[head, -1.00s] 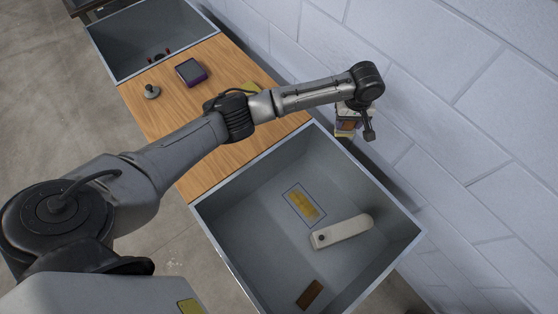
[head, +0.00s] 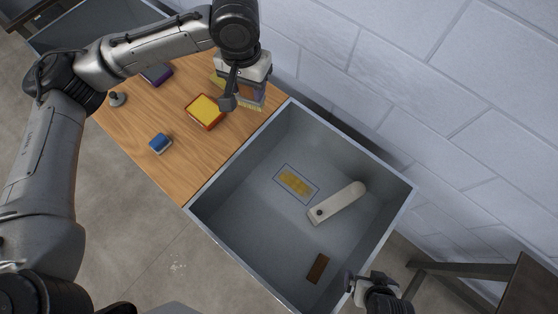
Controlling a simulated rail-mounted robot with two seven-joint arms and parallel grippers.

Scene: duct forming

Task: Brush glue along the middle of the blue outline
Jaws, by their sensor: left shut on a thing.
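The blue outline (head: 278,178) is a thin rectangle on the floor of the grey bin. A patchy yellow glue-like strip (head: 296,184) lies along its middle. My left gripper (head: 242,88) is shut on a wide brush (head: 252,102) with pale yellow bristles pointing down. Part of the brush is hidden by the gripper. My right gripper (head: 365,283) shows at the bottom, near the bin's front right wall; its jaw gap is unclear.
The grey bin (head: 228,176) also holds a long white piece (head: 336,203) and a brown block (head: 318,268). On the wooden table (head: 190,170) are an orange-rimmed yellow tray (head: 221,120), a blue sponge-like block (head: 160,144), a purple box (head: 157,75) and a grey knob (head: 117,99). A wall stands behind.

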